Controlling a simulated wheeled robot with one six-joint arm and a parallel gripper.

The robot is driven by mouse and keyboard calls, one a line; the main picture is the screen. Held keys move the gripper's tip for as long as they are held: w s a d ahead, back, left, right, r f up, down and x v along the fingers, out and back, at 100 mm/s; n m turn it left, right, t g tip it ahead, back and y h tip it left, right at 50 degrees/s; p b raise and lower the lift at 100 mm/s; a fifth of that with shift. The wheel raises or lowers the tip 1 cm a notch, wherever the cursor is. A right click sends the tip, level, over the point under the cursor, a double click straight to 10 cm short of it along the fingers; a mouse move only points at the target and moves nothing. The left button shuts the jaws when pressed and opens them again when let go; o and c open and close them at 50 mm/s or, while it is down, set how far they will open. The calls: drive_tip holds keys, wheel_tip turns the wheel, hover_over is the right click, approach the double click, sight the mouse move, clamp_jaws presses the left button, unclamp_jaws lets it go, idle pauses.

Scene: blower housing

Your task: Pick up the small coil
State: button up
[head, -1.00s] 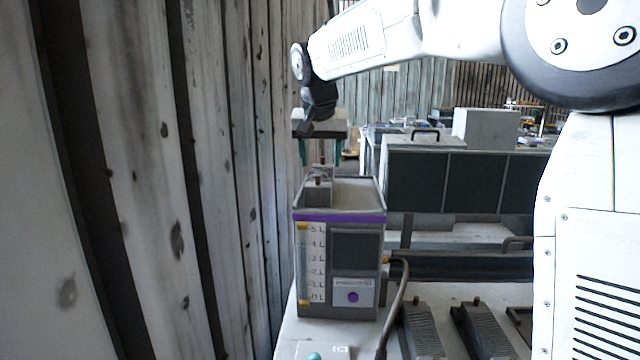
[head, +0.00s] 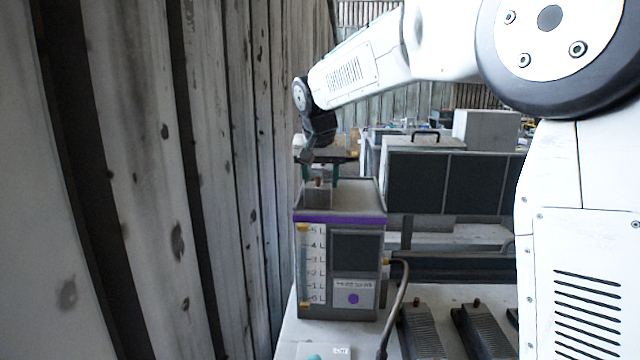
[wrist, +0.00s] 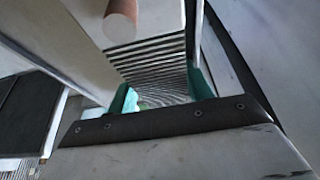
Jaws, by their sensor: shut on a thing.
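The small coil is a grey finned block (head: 318,193) with a copper-coloured stub on top, at the top of the purple-striped tank. In the wrist view its fins (wrist: 150,66) lie between the green fingertips, with the stub near the upper edge. My gripper (head: 318,177) points down over the tank and is shut on the coil. In the wrist view my gripper (wrist: 162,93) has one green finger on each side of the fins. The coil's lower part is hidden by the tank in the head view.
The tank (head: 340,270) stands on a pale table close to a ribbed wall (head: 160,180) at left. A hose (head: 399,295) leaves its right side. Finned blocks with copper stubs (head: 422,330) lie to the right. A dark-panelled box (head: 450,182) stands behind.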

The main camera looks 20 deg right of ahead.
sight(321, 175)
drive_tip(key=shift+r, duration=0.1)
wheel_tip(321, 175, up, 14)
idle(0.6)
